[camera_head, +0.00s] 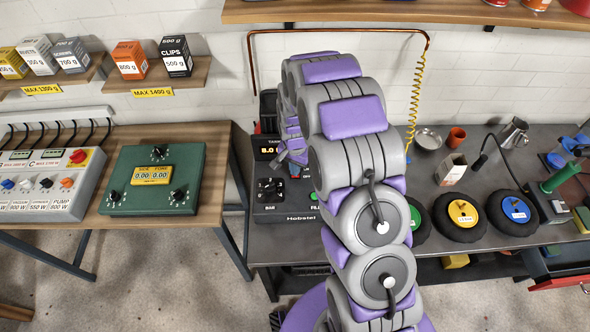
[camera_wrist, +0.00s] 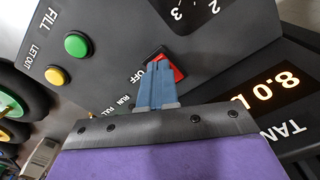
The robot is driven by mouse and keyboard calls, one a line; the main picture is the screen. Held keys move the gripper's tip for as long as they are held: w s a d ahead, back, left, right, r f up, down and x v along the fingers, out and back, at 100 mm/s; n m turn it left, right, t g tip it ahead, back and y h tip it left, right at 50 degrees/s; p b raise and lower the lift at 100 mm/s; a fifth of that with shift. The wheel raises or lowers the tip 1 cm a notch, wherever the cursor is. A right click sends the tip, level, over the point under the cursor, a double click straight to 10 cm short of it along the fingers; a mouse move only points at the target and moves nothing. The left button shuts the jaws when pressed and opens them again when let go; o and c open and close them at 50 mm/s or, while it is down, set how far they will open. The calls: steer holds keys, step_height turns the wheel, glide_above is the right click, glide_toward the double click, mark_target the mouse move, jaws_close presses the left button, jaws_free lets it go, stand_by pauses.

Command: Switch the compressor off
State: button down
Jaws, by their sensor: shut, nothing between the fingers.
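The compressor (camera_head: 268,210) is a dark box on the grey workbench, partly hidden behind my arm in the head view. In the wrist view its dark panel (camera_wrist: 115,30) fills much of the picture. A red rocker switch (camera_wrist: 178,75) sits there beside the word OFF, and the fingers cover part of it. My gripper (camera_wrist: 158,66) is shut and empty, with its blue fingertips at the switch. I cannot tell whether they touch it or which way the switch is tipped. The lit display (camera_wrist: 268,92) reads about 8.0.
A green button (camera_wrist: 76,44) and a yellow button (camera_wrist: 56,76) sit on the same panel, by FILL and LET OUT. Round tyre-like items with coloured hubs (camera_head: 462,213) stand right of my arm. A green meter box (camera_head: 120,160) and a grey switch box (camera_head: 80,208) are on the left table.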

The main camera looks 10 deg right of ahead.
steer(key=shift+a+f, duration=0.2)
steer(key=shift+a, duration=0.05)
steer(key=shift+d, duration=0.35)
steer(key=shift+r, duration=0.15)
steer(key=shift+a+r+p, duration=0.2)
steer(key=shift+r+p, duration=0.45)
steer(key=shift+r, duration=1.15)
steer(key=shift+d+r+p, duration=0.1)
steer(key=shift+r+p, duration=0.35)
steer(key=shift+r, duration=1.1)
